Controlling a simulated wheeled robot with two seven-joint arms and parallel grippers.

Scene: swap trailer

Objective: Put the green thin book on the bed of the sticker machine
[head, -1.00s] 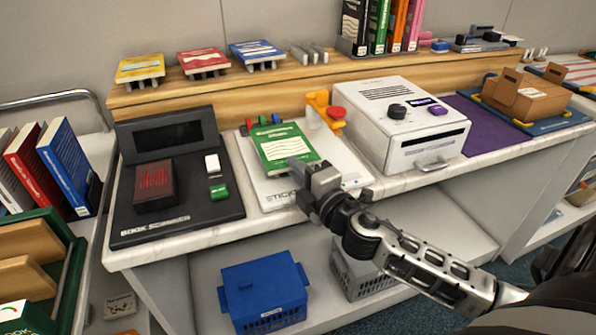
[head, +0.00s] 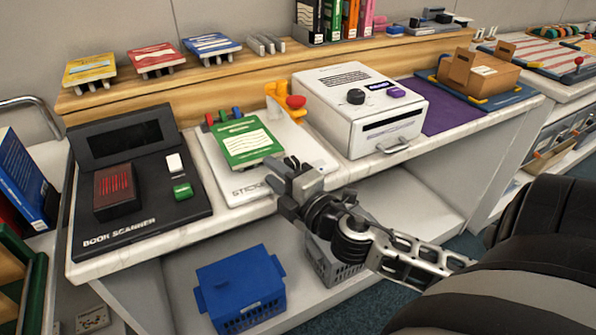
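The green thin book (head: 248,141) lies flat, cover up, on the white bed of the sticker machine (head: 240,186), towards its back. The machine has coloured knobs at the back and a yellow-and-red lever (head: 287,101) at the back right. My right gripper (head: 276,184) is just in front of the book's near right corner, over the bed's front edge. Its fingers look spread, with nothing visible between them, and a small gap seems to separate them from the book. The gripper covers part of the machine's lettering. My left gripper is out of view.
A black book scanner (head: 145,232) stands left of the machine, and a white boxy device (head: 340,85) stands right. Stands with yellow, red and blue books line the wooden ledge (head: 130,91) behind. A blue basket (head: 240,289) sits on the shelf below.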

